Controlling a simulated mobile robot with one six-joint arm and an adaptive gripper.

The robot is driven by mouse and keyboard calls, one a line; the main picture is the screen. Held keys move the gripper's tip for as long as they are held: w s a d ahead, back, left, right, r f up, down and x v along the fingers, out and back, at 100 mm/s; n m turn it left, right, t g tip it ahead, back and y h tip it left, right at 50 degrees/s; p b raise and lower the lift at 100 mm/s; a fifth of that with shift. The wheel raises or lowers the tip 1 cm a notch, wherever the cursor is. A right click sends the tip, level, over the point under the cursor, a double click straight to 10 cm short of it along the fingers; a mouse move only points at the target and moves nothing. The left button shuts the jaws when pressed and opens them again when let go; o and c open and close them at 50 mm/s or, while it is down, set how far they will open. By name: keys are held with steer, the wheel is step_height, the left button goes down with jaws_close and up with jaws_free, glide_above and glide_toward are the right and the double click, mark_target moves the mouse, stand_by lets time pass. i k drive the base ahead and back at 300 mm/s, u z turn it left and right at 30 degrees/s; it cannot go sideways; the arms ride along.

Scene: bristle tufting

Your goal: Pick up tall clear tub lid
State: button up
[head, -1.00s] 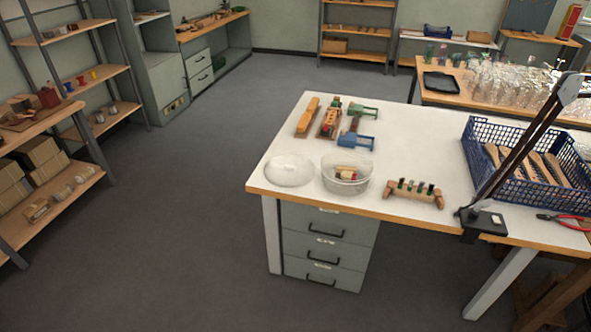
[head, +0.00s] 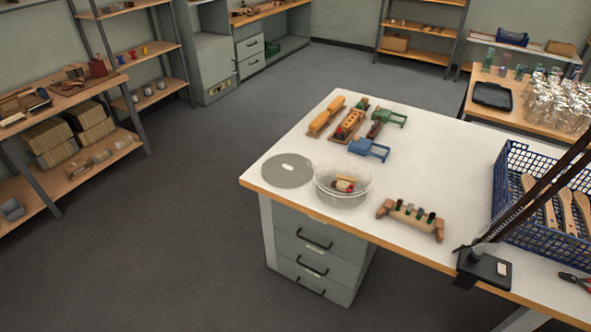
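The tub lid (head: 288,170) is a round, flat, greyish see-through disc in the head view. It lies on the white table top near the left corner. My gripper is not in the head view.
The table (head: 300,216) has wooden tools and blue and green clamps behind the tub. A small wooden rack (head: 412,217) stands to its right. A blue crate (head: 540,215) and a lamp base (head: 484,268) are further right. The floor (head: 160,240) left of the table is clear.

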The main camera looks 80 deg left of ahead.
mark_target(288, 171)
steer(key=i, duration=1.2)
steer(key=z, duration=0.05)
steer(key=k, duration=0.15)
steer(key=u, duration=3.2)
